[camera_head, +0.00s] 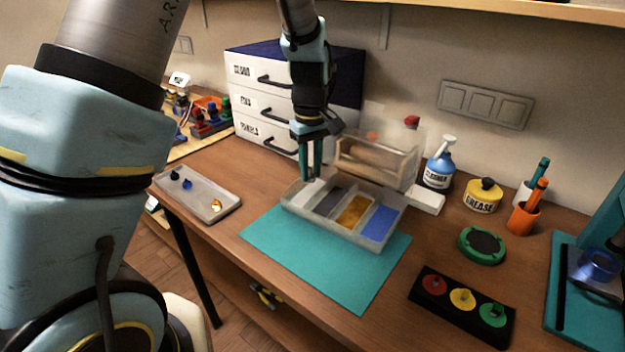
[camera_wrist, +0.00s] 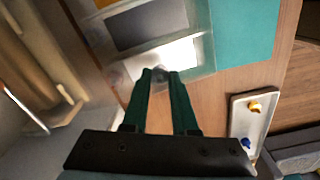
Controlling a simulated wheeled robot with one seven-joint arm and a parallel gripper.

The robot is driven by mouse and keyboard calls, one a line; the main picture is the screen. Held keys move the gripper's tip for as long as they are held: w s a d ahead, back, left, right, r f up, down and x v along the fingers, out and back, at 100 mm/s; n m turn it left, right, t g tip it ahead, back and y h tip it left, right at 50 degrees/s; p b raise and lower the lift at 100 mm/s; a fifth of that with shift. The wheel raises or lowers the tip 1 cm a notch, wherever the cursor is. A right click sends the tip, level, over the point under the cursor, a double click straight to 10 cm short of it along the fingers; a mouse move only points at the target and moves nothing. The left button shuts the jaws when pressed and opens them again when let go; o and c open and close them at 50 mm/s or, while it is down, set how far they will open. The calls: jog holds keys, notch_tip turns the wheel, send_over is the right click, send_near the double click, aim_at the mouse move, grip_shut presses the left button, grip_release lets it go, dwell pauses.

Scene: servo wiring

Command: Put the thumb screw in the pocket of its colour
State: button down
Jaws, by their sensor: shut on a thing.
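My gripper (camera_head: 312,172) points down over the left end of the sorting tray (camera_head: 322,229), next to its white pocket (camera_head: 308,191). Its fingers are close together on a small greyish thumb screw (camera_wrist: 160,72), mostly hidden between the tips; its exact colour is hard to tell. The tray's pockets run from white through dark grey (camera_head: 329,202) and orange-yellow (camera_head: 352,211) to blue (camera_head: 379,222). In the wrist view the fingertips are at the near edge of the white pocket (camera_wrist: 178,52). I cannot tell whether the screw is inside the tray wall.
A small tray (camera_head: 228,196) on the left holds a black screw (camera_head: 175,175), a blue one (camera_head: 187,184) and an orange one (camera_head: 215,205). A clear bin (camera_head: 376,160) stands close behind the sorting tray, with drawers (camera_head: 262,99) behind my gripper. The teal mat (camera_head: 345,285) is bare in front.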

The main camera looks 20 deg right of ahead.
aim_at(310, 181)
jog(key=shift+f+p, duration=0.3)
jog(key=shift+f, duration=1.5)
jog(key=c, duration=0.7)
grip_release()
notch_tip(310, 181, up, 12)
jog(key=shift+r+b, duration=0.1)
jog(key=shift+b, duration=0.9)
jog(key=w+a+f+m, duration=0.1)
jog(key=w+a+f, duration=0.1)
jog(key=a, duration=1.6)
jog(key=s+a+f+m+t, duration=0.1)
jog(key=s+a, duration=0.5)
jog(key=a, duration=0.7)
jog(key=shift+s+f+m+t, duration=0.2)
jog(key=shift+f+m+t, duration=0.1)
jog(key=shift+f+m, duration=0.3)
